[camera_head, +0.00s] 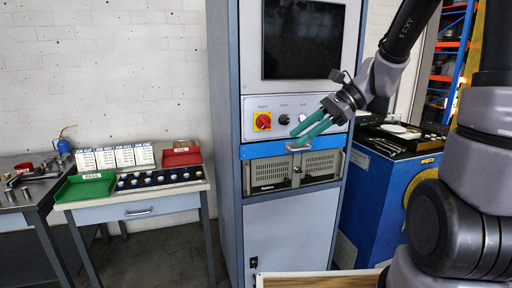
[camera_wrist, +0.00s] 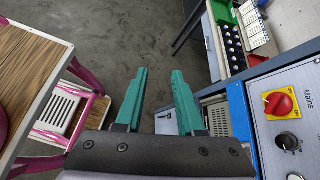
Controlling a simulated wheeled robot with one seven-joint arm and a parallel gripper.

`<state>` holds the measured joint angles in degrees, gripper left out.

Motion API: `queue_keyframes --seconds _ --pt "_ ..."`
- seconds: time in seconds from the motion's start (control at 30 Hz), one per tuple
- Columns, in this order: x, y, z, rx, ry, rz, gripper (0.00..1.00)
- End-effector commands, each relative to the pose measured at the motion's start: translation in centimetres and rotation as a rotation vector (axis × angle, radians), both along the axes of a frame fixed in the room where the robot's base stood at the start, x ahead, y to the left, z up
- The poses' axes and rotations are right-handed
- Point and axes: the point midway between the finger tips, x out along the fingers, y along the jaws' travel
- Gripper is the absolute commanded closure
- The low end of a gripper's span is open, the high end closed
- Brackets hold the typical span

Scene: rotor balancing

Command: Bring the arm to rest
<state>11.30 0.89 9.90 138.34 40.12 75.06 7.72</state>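My gripper (camera_head: 304,131) is in front of the tall grey-blue cabinet (camera_head: 225,150), near its control panel, in the head view. Its two green fingers point left and slightly down. In the wrist view my gripper (camera_wrist: 158,75) shows its fingers spread apart with only floor between them, so it is open and empty. My arm reaches in from the upper right. The fingers overlap the panel's lower edge in the head view; I cannot tell whether they touch it.
The cabinet carries a dark screen (camera_head: 303,40) and a red switch (camera_head: 263,121). A side table (camera_head: 140,206) holds a green tray (camera_head: 85,188), a red tray (camera_head: 181,157) and several cards. A blue machine (camera_head: 385,185) stands right. A wooden table (camera_wrist: 28,75) and pink-framed stool (camera_wrist: 72,112) show in the wrist view.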

Motion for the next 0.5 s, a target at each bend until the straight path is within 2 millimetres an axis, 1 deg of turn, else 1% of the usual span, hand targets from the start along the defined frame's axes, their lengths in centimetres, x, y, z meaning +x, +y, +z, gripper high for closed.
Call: queue_keyframes --seconds 0.03,0.17,0.2,0.27,0.4,0.5 --pt "-1.0 -0.7 0.9 -0.070 -0.090 0.048 0.62" --pt "-3.1 -3.1 2.3 -0.261 -0.306 0.175 0.62" --pt "-3.6 -4.0 2.9 -0.322 -0.375 0.211 0.62" --pt "-4.3 -5.3 3.8 -0.409 -0.475 0.263 0.62" --pt "-5.8 -8.5 6.3 -0.611 -0.702 0.368 0.62" --pt "-6.6 -10.4 8.1 -0.733 -0.838 0.424 0.62"
